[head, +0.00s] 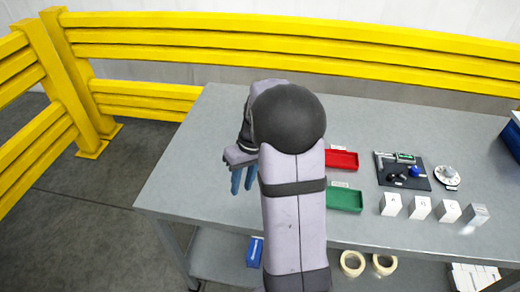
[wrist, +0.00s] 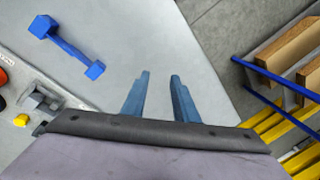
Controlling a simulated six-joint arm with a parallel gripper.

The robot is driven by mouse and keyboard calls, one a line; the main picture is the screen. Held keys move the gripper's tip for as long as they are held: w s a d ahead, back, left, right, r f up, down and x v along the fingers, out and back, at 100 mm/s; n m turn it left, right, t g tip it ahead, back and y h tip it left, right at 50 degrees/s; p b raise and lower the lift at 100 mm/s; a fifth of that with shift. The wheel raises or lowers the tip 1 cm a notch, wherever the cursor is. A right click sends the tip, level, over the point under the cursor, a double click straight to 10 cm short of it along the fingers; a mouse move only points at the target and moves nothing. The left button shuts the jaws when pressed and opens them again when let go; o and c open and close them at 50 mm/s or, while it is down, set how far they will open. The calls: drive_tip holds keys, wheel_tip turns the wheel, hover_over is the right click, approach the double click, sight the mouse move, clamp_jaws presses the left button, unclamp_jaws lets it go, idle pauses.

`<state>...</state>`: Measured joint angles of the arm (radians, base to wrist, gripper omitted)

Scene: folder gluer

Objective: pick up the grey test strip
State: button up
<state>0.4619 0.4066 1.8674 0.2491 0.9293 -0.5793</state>
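My gripper (head: 243,184) hangs over the left part of the grey table (head: 185,170) in the head view, beside my dark round joint. In the wrist view its two blue fingers (wrist: 159,95) stand apart with only bare tabletop showing between them. It is open and empty. I cannot make out a grey test strip in either view. My arm hides the middle of the table in the head view.
In the wrist view, a blue bar with block ends (wrist: 70,47) and a grey fixture (wrist: 40,100) lie left. In the head view, red (head: 342,160) and green (head: 344,200) trays, a black tool mat (head: 403,181), a dial (head: 446,175) and lettered white blocks (head: 419,208) stand right.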

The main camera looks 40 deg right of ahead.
drive_tip(key=w+d+n, duration=0.1)
drive_tip(key=d, duration=0.2)
drive_tip(key=w+d+r+n, duration=0.1)
drive_tip(key=w+d+n, duration=0.1)
drive_tip(key=d, duration=0.2)
drive_tip(key=w+d+r+n+t+p, duration=0.1)
drive_tip(key=w+d, duration=0.1)
drive_tip(key=d, duration=0.1)
drive_tip(key=shift+w+d+r+n, duration=0.15)
drive_tip(key=shift+d+n, duration=0.05)
drive_tip(key=shift+n, duration=0.1)
drive_tip(key=shift+w+d+f+n+t+y+p, duration=0.15)
drive_tip(key=shift+w+d+n+t+p, duration=0.2)
drive_tip(key=shift+d+n, duration=0.8)
drive_tip(key=shift+w+d+f+n+t+y+p, duration=0.15)
drive_tip(key=shift+w+d+n+p, duration=0.3)
drive_tip(key=shift+d, duration=1.25)
drive_tip(key=shift+w+d+f+n+t+y+p, duration=0.1)
drive_tip(key=shift+w+d+n+t+y+p, duration=0.2)
drive_tip(key=shift+d+n, duration=0.85)
drive_tip(key=shift+m, duration=0.35)
drive_tip(key=shift+w+a+f+p, duration=0.1)
drive_tip(key=shift+w+f+p, duration=0.2)
drive_tip(key=shift+f, duration=0.4)
drive_tip(key=shift+w+f+p, duration=0.25)
drive_tip(key=shift+f+p, duration=0.2)
drive_tip(key=shift+f, duration=0.3)
drive_tip(key=shift+w+a+f+p, duration=0.1)
drive_tip(key=shift+w+f+p, duration=0.2)
drive_tip(key=shift+f, duration=0.4)
